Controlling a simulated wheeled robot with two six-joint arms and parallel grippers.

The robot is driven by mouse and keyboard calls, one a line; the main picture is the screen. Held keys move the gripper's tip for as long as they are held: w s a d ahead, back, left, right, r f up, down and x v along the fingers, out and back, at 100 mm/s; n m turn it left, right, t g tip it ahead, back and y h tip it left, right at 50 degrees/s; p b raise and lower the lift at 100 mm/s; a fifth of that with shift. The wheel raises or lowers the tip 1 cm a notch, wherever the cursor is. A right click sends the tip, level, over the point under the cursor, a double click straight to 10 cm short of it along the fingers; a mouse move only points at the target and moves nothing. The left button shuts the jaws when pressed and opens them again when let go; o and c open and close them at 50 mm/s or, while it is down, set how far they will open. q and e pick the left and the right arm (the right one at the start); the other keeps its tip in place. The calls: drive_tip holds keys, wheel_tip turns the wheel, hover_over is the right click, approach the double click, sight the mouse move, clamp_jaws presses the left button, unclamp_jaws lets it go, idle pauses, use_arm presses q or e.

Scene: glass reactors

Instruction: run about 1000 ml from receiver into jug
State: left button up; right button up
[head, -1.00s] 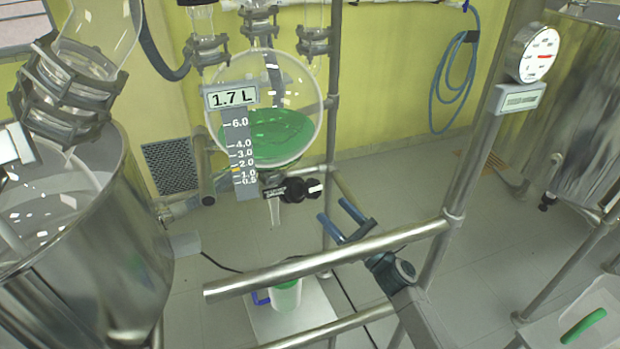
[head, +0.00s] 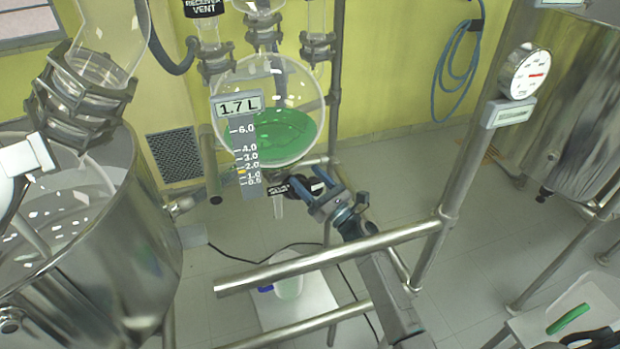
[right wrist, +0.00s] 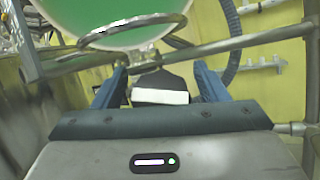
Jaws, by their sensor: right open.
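The receiver (head: 300,95) is a round glass flask with green liquid in its lower part; its display (head: 239,105) reads 1.7 L. Below it is a drain valve with a black handle (head: 300,187) and an outlet tube (head: 278,208). I make out no stream below the outlet. The jug (head: 289,288), pale with a blue handle, stands on a white plate under the outlet, partly hidden by a rail. My right gripper (head: 308,179) is open at the valve handle. In the right wrist view, the black handle with its white face (right wrist: 160,97) shows between the fingers (right wrist: 160,80); contact is unclear.
A steel vessel (head: 150,235) stands at left. An upright post with a gauge (head: 524,72) is at right. A white tray with a green item (head: 567,319) is at lower right.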

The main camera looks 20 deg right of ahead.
drive_tip(key=shift+c, duration=0.2)
